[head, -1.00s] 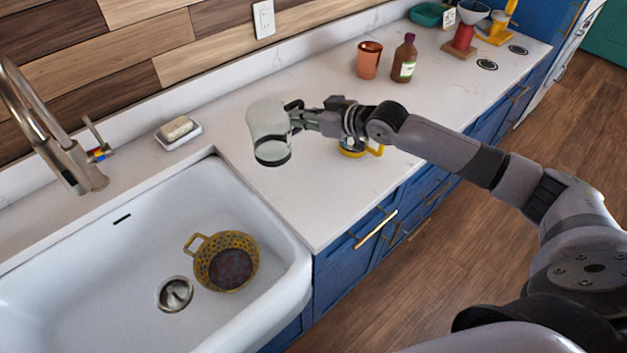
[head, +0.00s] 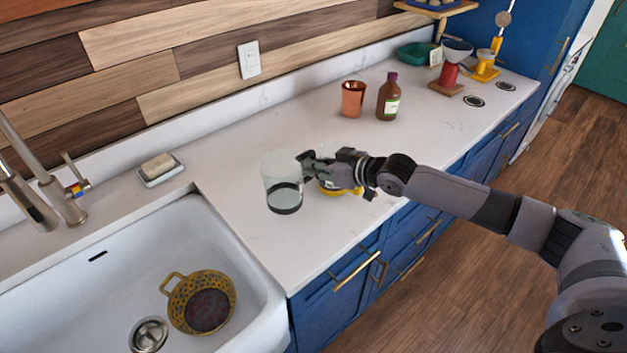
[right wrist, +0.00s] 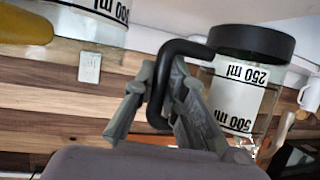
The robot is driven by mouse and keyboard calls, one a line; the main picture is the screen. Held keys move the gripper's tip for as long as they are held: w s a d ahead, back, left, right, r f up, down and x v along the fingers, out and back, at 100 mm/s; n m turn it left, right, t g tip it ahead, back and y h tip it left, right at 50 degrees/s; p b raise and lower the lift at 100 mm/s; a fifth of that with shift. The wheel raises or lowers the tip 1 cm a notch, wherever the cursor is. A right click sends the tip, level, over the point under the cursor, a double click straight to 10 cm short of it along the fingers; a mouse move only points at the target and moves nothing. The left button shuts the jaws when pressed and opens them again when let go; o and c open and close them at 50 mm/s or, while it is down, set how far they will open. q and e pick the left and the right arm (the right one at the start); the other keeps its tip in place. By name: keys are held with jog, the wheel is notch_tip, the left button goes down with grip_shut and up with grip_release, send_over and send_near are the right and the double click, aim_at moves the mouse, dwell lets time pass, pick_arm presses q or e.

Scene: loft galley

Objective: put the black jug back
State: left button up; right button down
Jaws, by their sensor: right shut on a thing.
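The black jug (head: 282,172) is a clear measuring jug with a black base and black handle. My right gripper (head: 314,168) is shut on its handle, to the right of its body. In the right wrist view the fingers (right wrist: 160,95) close around the black handle, and the jug (right wrist: 240,95) shows its black band and 250 ml and 500 ml marks. The jug is over the white counter (head: 240,205); I cannot tell whether its base touches. A yellow-handled jug (head: 340,191) is mostly hidden behind my right gripper. My left gripper is not in view.
A copper cup (head: 353,99) and brown bottle (head: 388,97) stand farther back. The sink (head: 100,275) with a yellow colander (head: 190,290) is at lower left; a soap dish (head: 160,168) is behind it. A red coffee dripper stand (head: 449,75) is at the far end.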

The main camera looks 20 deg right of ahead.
jog(key=shift+f, duration=0.9)
notch_tip(320, 180, down, 4)
jog(key=shift+f+p, duration=0.1)
jog(key=shift+p, duration=0.25)
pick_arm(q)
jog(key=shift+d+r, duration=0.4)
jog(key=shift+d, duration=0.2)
pick_arm(e)
jog(key=shift+f, duration=0.1)
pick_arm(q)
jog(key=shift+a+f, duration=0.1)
pick_arm(e)
jog(key=shift+f+b, duration=0.2)
jog(key=shift+b, duration=0.1)
jog(key=c, duration=1.6)
grip_release()
jog(key=shift+c, duration=0.2)
jog(key=shift+r, duration=0.2)
